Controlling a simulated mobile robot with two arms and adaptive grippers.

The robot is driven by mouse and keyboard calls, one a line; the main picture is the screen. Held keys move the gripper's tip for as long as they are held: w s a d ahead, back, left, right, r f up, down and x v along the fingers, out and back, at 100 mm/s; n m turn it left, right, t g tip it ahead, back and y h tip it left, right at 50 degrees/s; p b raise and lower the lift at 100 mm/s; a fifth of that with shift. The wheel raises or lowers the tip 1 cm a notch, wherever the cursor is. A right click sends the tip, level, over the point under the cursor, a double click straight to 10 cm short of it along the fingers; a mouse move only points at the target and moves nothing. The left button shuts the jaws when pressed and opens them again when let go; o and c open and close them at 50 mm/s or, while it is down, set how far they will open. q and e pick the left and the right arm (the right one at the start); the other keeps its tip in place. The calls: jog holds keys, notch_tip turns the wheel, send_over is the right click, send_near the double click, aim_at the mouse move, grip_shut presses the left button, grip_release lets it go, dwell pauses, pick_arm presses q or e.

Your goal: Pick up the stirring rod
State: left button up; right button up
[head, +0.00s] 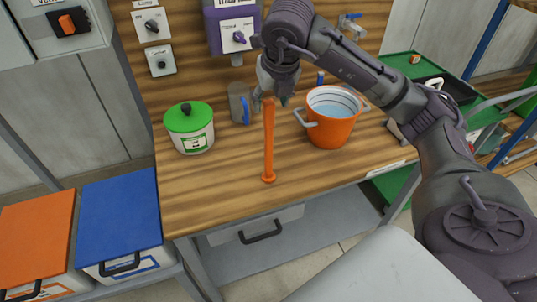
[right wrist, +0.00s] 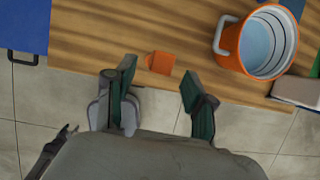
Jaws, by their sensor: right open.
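The stirring rod (head: 268,140) is orange, with a wider foot, and appears to stand upright on the wooden bench near its front edge. In the right wrist view the rod (right wrist: 161,63) looks short, seen nearly end-on, just beyond the gap between the fingertips. My right gripper (head: 272,97) is open and points down at the rod's top end. Its two green-padded fingers (right wrist: 158,85) stand apart with nothing gripped between them. The head view does not show my left gripper; a dark part low at left in the wrist view may be it, but is unclear.
An orange bucket (head: 332,117) with grey handles stands close right of the rod. A grey mug (head: 239,102) and a green-lidded white pot (head: 189,128) stand to the left. Blue (head: 120,215) and orange (head: 37,235) lidded bins are beside the bench. The bench front left is clear.

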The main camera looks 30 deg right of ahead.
aim_at(268, 113)
jog(key=shift+w+d+f, duration=0.1)
jog(key=shift+w+f, duration=0.1)
jog(key=shift+f, duration=0.35)
jog(key=shift+w+f+p, duration=0.15)
jog(key=shift+f+p, duration=0.15)
jog(key=shift+p, duration=0.05)
jog(key=p+x, duration=0.1)
jog(key=x, duration=0.2)
jog(key=shift+w+d+f+p, duration=0.2)
jog(key=shift+w+p, duration=0.1)
jog(key=shift+p, duration=0.1)
jog(key=shift+w+f, duration=0.2)
jog(key=shift+f, duration=0.25)
grip_shut()
